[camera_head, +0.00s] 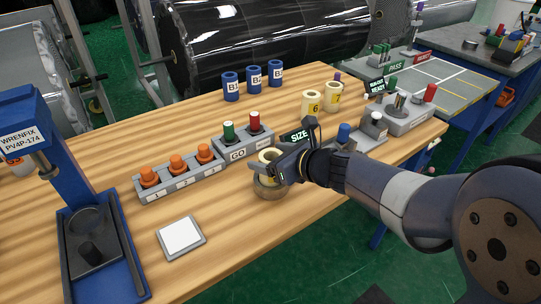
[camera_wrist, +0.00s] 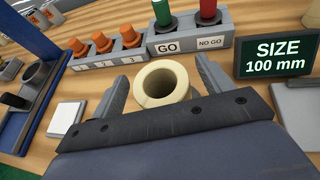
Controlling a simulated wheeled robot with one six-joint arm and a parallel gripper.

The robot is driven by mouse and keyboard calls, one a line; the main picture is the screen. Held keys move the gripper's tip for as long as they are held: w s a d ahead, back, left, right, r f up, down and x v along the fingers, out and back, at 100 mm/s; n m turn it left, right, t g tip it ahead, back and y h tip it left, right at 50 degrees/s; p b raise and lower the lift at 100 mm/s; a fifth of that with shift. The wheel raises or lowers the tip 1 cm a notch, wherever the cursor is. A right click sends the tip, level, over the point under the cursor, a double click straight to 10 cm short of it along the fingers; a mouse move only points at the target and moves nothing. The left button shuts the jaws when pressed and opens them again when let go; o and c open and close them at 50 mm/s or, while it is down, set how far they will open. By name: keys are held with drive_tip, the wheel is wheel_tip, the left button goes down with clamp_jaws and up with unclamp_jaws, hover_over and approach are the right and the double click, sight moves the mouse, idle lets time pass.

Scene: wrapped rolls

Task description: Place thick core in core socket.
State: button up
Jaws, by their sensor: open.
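How deep the core sits cannot be told. My gripper (camera_head: 279,164) is open around the core. In the wrist view the same core (camera_wrist: 149,85) shows its open top between the two spread fingers of my gripper (camera_wrist: 163,80), with a gap on each side.
Behind stand a GO / NO GO block (camera_head: 238,149) and a block with several orange knobs (camera_head: 178,179). A SIZE 100 mm sign (camera_wrist: 278,57) is close at right. Cream cores (camera_head: 313,102) and blue cylinders (camera_head: 254,78) stand farther back. A blue press (camera_head: 75,185) is left.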

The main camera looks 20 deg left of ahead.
drive_tip(key=p+v, duration=0.1)
drive_tip(key=v, duration=1)
drive_tip(key=shift+s+d, duration=0.25)
drive_tip(key=shift+r, duration=0.1)
